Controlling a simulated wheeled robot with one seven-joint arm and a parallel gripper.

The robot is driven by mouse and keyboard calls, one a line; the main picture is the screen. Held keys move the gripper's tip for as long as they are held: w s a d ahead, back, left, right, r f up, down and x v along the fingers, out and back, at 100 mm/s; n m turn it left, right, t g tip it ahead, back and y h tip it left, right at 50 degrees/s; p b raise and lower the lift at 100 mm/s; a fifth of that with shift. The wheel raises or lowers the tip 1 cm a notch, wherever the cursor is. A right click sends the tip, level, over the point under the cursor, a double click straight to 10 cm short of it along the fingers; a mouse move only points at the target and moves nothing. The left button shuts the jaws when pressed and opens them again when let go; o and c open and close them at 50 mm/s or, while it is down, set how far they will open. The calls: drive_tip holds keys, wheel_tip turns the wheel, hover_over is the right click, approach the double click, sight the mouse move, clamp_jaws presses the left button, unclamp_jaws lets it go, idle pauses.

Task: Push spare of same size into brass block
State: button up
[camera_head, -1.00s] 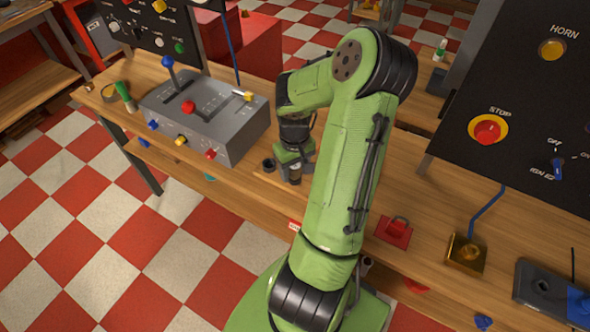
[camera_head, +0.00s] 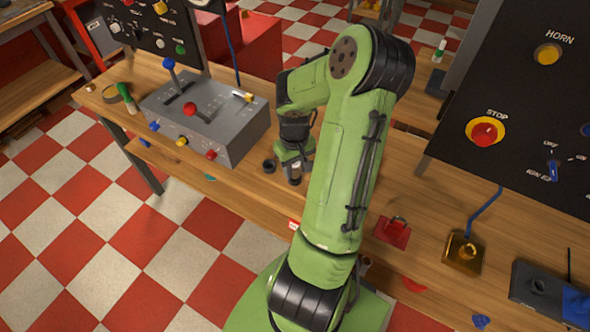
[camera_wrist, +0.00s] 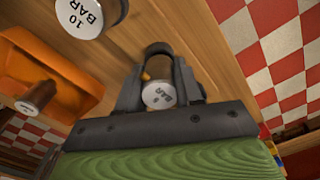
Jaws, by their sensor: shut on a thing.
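The brass block (camera_head: 463,252) sits on the bench at the right in the head view, with a blue cable running to it and a raised round part on top. In the wrist view my gripper (camera_wrist: 159,93) is shut on a small cylinder (camera_wrist: 158,96) with a pale end marked BAR; its number is too small to read. In the head view my gripper (camera_head: 294,160) is low over the bench left of my arm, with a dark cylinder (camera_head: 295,174) at its fingers. A larger cylinder marked 10 BAR (camera_wrist: 88,14) stands at the upper left of the wrist view.
An orange tray (camera_wrist: 60,65) with another cylinder (camera_wrist: 37,97) lies left in the wrist view. A dark ring (camera_wrist: 157,50) is just beyond my fingers. A grey lever box (camera_head: 205,115), red padlock plate (camera_head: 393,231) and black STOP panel (camera_head: 520,95) stand along the bench.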

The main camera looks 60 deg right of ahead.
drive_tip(key=shift+r, duration=0.1)
drive_tip(key=shift+r+p, duration=1.65)
drive_tip(key=shift+r, duration=0.05)
